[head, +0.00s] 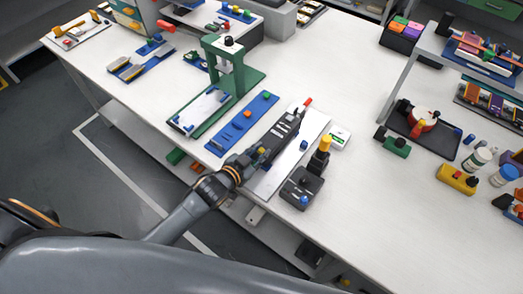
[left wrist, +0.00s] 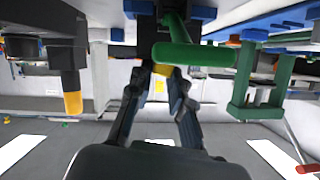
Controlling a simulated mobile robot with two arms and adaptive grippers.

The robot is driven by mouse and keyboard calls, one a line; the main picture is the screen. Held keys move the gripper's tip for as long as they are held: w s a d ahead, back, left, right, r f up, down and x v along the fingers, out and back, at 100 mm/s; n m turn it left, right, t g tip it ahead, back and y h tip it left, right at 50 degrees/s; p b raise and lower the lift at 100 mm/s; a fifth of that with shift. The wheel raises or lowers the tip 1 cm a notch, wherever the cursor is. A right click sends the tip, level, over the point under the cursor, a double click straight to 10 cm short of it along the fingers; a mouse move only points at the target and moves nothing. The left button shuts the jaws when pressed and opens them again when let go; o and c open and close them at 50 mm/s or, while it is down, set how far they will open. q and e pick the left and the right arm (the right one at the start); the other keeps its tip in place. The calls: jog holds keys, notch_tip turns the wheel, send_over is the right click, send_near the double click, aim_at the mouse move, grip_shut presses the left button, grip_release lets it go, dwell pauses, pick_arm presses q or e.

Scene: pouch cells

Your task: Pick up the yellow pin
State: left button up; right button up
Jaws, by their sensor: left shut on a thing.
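My left gripper (head: 293,119) is over the white board on the table, with its arm reaching in from the lower left. In the left wrist view, its two dark fingers (left wrist: 164,72) close toward each other on a small yellow piece, the yellow pin (left wrist: 163,70). Only a bit of the pin shows between the fingertips; the rest is hidden. I cannot make the pin out in the head view. My right gripper is not in view.
A black stand with a yellow top (head: 324,145) is right of the gripper; it also shows in the left wrist view (left wrist: 73,101). A blue strip (head: 230,132) and a green press (head: 236,80) are to the left.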

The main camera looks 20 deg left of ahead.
pick_arm(q)
jog(key=shift+s+f, duration=0.15)
jog(key=shift+f, duration=0.15)
